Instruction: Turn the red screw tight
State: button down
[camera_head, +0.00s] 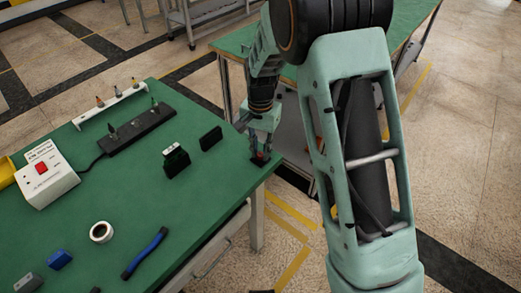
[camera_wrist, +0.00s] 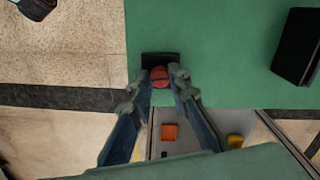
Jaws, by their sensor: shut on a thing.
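The red screw (camera_wrist: 160,76) shows between my fingertips in the wrist view, with a small black block (camera_wrist: 161,58) right at it. In the head view a bit of the red screw (camera_head: 261,155) shows under my gripper, and the black block (camera_head: 259,162) lies at the right edge of the green table. My gripper (camera_wrist: 161,80) points down at the table and is shut on the red screw, one finger on each side. In the head view my gripper (camera_head: 262,150) hides most of the screw. How deep the screw sits cannot be seen.
Two black upright blocks (camera_head: 176,160) (camera_head: 211,138) stand left of my gripper. A white box with a red switch (camera_head: 46,178), a tape roll (camera_head: 102,232) and a blue-handled tool (camera_head: 145,253) lie farther left on the green table (camera_head: 120,200). Another green-topped table (camera_head: 400,25) stands behind.

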aim_at(261, 154)
dwell(0.3)
jog(key=c, duration=1.8)
grip_release()
notch_tip(261, 154, up, 12)
